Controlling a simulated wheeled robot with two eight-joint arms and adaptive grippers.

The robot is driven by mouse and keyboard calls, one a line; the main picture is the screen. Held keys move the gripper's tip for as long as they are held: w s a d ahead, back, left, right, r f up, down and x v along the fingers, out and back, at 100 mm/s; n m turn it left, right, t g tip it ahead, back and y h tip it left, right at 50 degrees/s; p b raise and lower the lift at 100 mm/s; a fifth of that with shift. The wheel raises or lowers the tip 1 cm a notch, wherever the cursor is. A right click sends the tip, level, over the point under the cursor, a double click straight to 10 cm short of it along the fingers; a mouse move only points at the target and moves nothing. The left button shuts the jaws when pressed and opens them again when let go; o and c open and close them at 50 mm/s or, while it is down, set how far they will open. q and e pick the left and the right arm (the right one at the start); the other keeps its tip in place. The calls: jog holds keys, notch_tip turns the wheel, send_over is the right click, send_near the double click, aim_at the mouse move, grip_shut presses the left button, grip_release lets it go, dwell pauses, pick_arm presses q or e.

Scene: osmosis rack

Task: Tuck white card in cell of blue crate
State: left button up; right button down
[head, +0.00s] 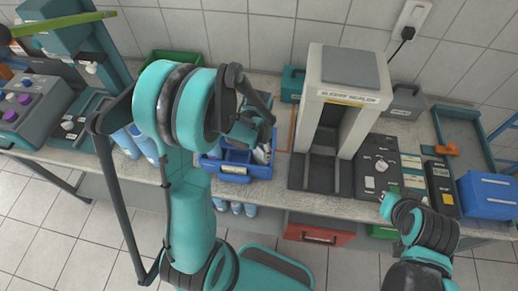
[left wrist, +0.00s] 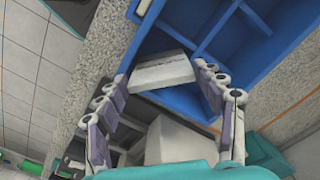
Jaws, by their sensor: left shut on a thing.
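The blue crate (head: 232,172) stands on the bench, left of the sleeve sealer, and its dividers and cells show in the left wrist view (left wrist: 243,42). My left gripper (head: 262,128) is over the crate, pointing down. In the left wrist view its two fingers (left wrist: 165,76) are shut on the white card (left wrist: 162,70), one at each side. The card is at the mouth of a cell beside the crate's wall, slightly tilted; how deep it sits is unclear. My right gripper (head: 388,200) is at the bench's front right, too small to read.
The sleeve sealer (head: 345,75) stands right of the crate. A dark control box (head: 375,165) and a blue box (head: 488,195) are further right. A green tray (head: 172,62) is behind on the left. Light blue cups (head: 135,145) stand left of the crate.

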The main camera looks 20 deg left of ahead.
pick_arm(q)
jog(key=o, duration=1)
jog(key=shift+r, duration=0.1)
jog(key=shift+r+p, duration=2.45)
jog(key=shift+r, duration=1)
jog(key=s+d+n+t+b, duration=0.1)
jog(key=s+n+t+b, duration=0.1)
jog(key=b, duration=0.3)
jog(key=s+d+f+n+t+b, duration=0.1)
jog(key=s+t+b, duration=0.1)
jog(key=s+b, duration=0.2)
jog(key=s+d+n+t+b, duration=0.2)
jog(key=s+t+b, duration=0.1)
jog(key=b, duration=0.5)
jog(key=shift+s+d+f+n, duration=0.1)
jog(key=shift+s+f+n, duration=0.05)
jog(key=shift+f+n, duration=0.2)
